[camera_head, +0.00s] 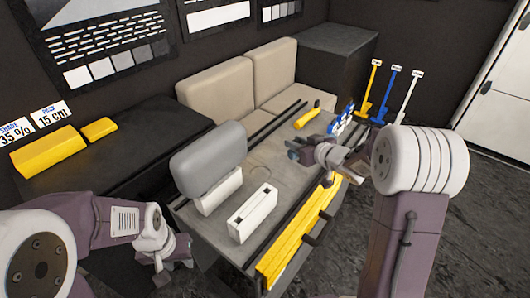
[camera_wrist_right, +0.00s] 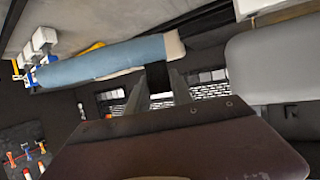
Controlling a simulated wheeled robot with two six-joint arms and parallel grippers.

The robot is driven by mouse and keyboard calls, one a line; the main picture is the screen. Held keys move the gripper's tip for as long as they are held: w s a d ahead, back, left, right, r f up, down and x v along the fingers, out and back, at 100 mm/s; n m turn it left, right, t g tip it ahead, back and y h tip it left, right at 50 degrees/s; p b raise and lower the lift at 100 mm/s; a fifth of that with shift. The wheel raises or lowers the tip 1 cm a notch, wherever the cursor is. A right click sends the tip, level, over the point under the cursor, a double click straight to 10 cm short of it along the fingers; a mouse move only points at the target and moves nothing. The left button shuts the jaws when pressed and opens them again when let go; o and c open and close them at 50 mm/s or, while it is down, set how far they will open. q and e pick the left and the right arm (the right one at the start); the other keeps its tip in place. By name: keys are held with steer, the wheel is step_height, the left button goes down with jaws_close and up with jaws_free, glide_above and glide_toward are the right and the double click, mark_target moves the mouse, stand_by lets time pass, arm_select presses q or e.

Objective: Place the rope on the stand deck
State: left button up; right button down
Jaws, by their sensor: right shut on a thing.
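The rope shows in the right wrist view as a thick blue roll (camera_wrist_right: 100,62) with a pale end, lying across the picture. My right gripper (camera_wrist_right: 162,85) is shut on it near that pale end; the gripper also shows in the head view (camera_head: 298,150), low over the deck. There the arm mostly hides the rope, and I cannot tell whether it touches the deck. The stand deck is the grey table top (camera_head: 262,187) in the middle. My left gripper (camera_head: 178,262) hangs at the lower left, empty; its fingers are too unclear to judge.
A grey pad on a white block (camera_head: 218,192) and a slotted white box (camera_head: 252,212) stand on the deck. A yellow roll (camera_head: 307,116) and a blue-and-white item (camera_head: 341,121) lie at its far end. Yellow, blue and white-handled tools (camera_head: 388,92) stand beyond. Yellow strips (camera_head: 292,250) line the front edge.

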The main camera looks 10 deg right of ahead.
steer(key=w+a+f+b, duration=0.1)
steer(key=a+f, duration=0.2)
steer(key=w+a+f+b, duration=0.1)
steer(key=w+a+f, duration=0.1)
steer(key=a+f, duration=0.1)
steer(key=w+a+f+b, duration=0.1)
steer(key=w+a+f, duration=0.1)
steer(key=a+f, duration=0.2)
steer(key=shift+f, duration=0.25)
steer(key=shift+w+f, duration=0.15)
steer(key=shift+f, duration=0.1)
steer(key=c, duration=1.1)
jaws_free()
steer(key=shift+f, duration=0.15)
